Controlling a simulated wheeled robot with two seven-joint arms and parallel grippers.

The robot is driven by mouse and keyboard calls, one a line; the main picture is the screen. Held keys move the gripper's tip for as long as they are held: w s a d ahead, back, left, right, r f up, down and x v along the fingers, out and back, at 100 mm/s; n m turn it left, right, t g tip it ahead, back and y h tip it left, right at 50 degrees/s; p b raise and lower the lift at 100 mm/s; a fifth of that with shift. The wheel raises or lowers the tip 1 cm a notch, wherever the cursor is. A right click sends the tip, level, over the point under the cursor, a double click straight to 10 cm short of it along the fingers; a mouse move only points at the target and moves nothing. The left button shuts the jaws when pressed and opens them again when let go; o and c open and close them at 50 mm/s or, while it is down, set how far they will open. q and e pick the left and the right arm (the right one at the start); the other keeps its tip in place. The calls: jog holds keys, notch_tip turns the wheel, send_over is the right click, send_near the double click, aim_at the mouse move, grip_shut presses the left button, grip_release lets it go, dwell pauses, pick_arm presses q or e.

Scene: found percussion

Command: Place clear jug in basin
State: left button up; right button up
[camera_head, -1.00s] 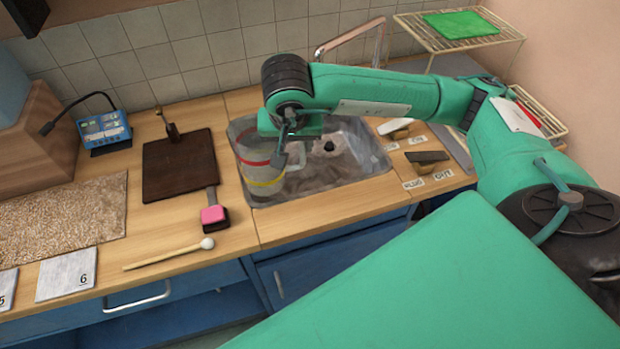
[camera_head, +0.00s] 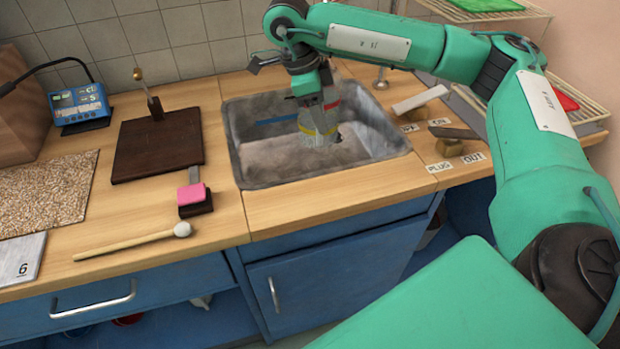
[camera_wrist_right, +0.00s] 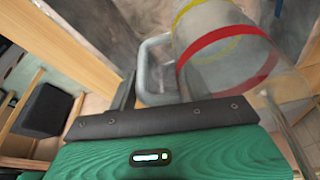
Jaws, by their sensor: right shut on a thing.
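The clear jug (camera_head: 319,124) with its red and yellow bands is over the grey basin (camera_head: 235,160), toward the basin's middle. My right gripper (camera_head: 312,90) is above the basin and shut on the jug. In the right wrist view the jug (camera_wrist_right: 215,50) lies just beyond the fingers, and its pale handle (camera_wrist_right: 152,65) is between the fingers of the right gripper (camera_wrist_right: 155,90). I cannot tell whether the jug's base touches the basin floor. My left gripper is not in view.
A dark board (camera_head: 150,150), a pink-topped block (camera_head: 194,195) and a mallet (camera_head: 130,242) lie left of the basin. Labelled wooden switches (camera_head: 452,134) stand to its right. A wire rack (camera_head: 585,112) is at the far right. Bare wood (camera_head: 320,205) runs along the basin's front.

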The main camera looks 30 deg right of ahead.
aim_at(320, 147)
jog(key=shift+d+f+m, duration=0.15)
jog(key=shift+m, duration=0.15)
jog(key=shift+f+b, duration=0.2)
jog(key=shift+b, duration=0.1)
notch_tip(320, 147, down, 5)
jog(key=shift+d+b, duration=0.1)
jog(key=shift+b, duration=0.65)
jog(key=shift+f, duration=0.4)
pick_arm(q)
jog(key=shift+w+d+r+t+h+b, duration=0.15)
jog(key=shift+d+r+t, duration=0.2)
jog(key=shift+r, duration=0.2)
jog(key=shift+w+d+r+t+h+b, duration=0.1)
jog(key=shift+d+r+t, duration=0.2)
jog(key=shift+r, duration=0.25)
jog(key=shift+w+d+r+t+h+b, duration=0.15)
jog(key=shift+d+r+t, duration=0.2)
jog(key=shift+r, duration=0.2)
pick_arm(e)
jog(key=shift+f, duration=1.95)
jog(key=o, duration=1.2)
